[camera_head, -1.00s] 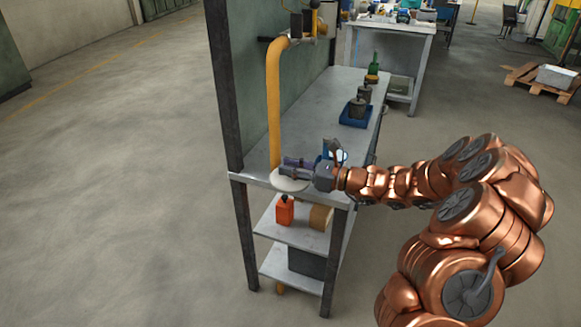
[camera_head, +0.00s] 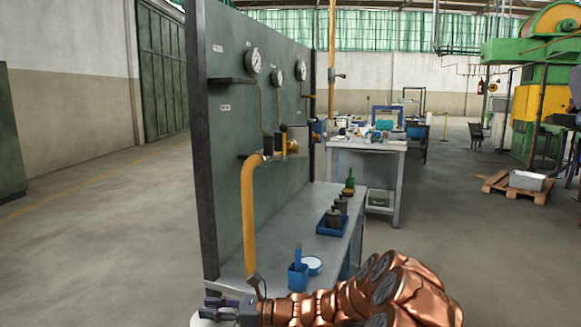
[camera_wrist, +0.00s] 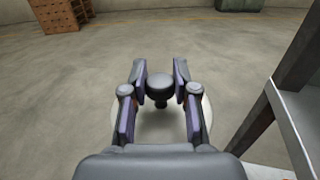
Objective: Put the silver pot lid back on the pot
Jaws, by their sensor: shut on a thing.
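My gripper (camera_head: 222,306) is at the bottom edge of the head view, beside the near end of the bench. It is shut on the knob of the pale silver lid (camera_head: 203,321), which is partly cut off by the frame. In the wrist view my gripper (camera_wrist: 160,82) has its fingers on both sides of the dark round knob, with the lid's disc (camera_wrist: 154,128) below, held over the floor. I cannot make out the pot for certain in either view.
The grey bench (camera_head: 328,247) carries a blue holder (camera_head: 297,277), a blue-rimmed white disc (camera_head: 313,265) and a blue tray (camera_head: 331,229) with dark cylinders. A gauge panel (camera_head: 230,130) and yellow pipe (camera_head: 249,215) stand behind. Floor at left is clear.

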